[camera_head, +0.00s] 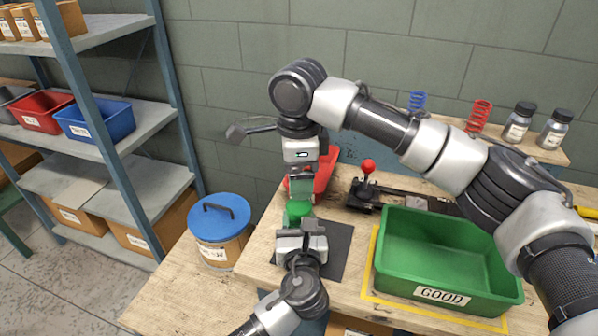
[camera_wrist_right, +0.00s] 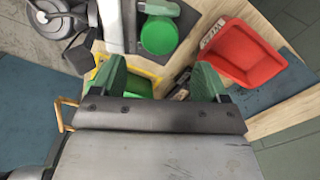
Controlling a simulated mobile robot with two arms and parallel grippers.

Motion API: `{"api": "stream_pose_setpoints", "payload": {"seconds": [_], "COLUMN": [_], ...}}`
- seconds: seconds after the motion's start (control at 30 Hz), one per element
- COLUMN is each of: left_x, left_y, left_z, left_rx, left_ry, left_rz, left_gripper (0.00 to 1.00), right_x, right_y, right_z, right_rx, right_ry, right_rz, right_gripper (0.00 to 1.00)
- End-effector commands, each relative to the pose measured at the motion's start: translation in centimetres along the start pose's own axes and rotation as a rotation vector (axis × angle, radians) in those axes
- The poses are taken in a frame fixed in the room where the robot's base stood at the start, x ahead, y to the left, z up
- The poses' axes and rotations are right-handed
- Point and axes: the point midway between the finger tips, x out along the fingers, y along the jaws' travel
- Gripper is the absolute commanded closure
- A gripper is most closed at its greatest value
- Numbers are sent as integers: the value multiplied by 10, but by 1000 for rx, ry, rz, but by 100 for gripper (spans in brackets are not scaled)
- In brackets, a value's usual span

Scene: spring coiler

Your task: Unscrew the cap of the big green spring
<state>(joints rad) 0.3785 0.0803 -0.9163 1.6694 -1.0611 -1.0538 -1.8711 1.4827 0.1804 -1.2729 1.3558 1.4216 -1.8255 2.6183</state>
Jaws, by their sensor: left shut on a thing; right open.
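The big green spring's cap shows as a round green disc (camera_wrist_right: 159,36) in the right wrist view. In the head view the green piece (camera_head: 297,212) stands upright above a dark mat. Its coils cannot be made out. My left gripper (camera_head: 301,236) is shut on the green spring from the front and partly hides it. My right gripper (camera_head: 302,188) points down just above the green piece. In the right wrist view my right gripper (camera_wrist_right: 158,80) is open and empty, with its two fingers apart and the cap beyond the gap.
A green GOOD bin (camera_head: 440,295) stands right on the bench. A red bin (camera_head: 326,172) and a red-knobbed lever (camera_head: 368,168) are behind. A blue-lidded drum (camera_head: 219,220) stands left. Blue and red springs (camera_head: 478,118) and jars stand on a back shelf.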

Motion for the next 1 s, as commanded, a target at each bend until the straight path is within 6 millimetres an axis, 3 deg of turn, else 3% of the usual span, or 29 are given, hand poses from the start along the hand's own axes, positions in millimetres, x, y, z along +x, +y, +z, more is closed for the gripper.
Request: {"api": "stream_pose_setpoints", "payload": {"seconds": [0.53, 0.93, 1.0], "left_x": [0, 0, 0], "left_y": [0, 0, 0], "left_z": [-1, -1, -1], "left_rx": [2, 2, 2], "left_ry": [2, 2, 2], "left_rz": [0, 1, 1], "left_gripper": [100, 100, 100], "right_x": [70, 80, 80], "right_y": [0, 0, 0], "right_z": [0, 0, 0], "right_rx": [18, 17, 17], "right_ry": [1, 0, 0], "right_rz": [1, 0, 0], "right_gripper": [26, 26, 33]}}
